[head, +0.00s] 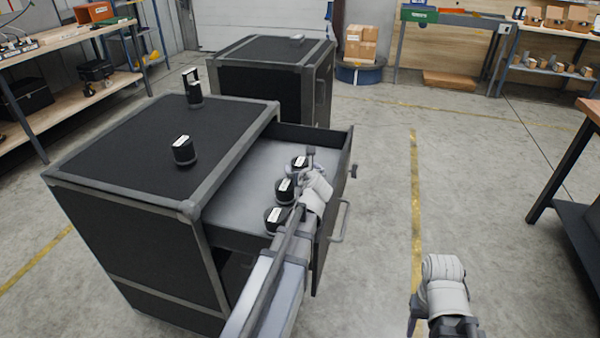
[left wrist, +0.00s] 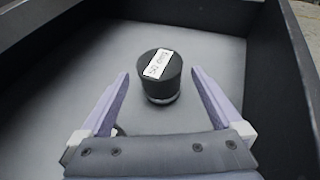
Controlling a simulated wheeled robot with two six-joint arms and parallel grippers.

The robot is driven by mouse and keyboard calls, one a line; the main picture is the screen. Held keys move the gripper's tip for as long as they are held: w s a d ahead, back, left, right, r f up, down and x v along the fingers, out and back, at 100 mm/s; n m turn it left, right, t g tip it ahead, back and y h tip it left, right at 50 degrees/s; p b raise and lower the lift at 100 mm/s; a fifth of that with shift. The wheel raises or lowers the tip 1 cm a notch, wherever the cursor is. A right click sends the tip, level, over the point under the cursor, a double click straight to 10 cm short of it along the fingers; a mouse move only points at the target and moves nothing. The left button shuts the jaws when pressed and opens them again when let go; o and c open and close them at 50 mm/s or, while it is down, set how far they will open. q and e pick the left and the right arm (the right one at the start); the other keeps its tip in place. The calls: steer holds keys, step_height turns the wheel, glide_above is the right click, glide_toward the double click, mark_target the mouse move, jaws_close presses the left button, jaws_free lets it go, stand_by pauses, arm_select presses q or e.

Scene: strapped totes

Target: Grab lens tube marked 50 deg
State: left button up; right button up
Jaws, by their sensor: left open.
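Three short black lens tubes with white labels stand in the open drawer (head: 240,205): a far one (head: 299,162), a middle one (head: 285,188) and a near one (head: 275,217). Their labels are too small to read in the head view. My left gripper (head: 309,160) is over the drawer by the far tube. In the left wrist view, its open fingers (left wrist: 160,78) point toward one upright lens tube (left wrist: 161,80), which is ahead and between their lines. Its label is tilted and I cannot read it surely. Of my right arm, the wrist shows at the lower right; its jaws are unclear.
A second cabinet (head: 265,75) is behind. The drawer walls are close around the left gripper.

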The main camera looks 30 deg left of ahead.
mark_target(299, 163)
arm_select(q)
steer(key=shift+b+x, duration=1.2)
steer(key=shift+x, duration=2.25)
jaws_close()
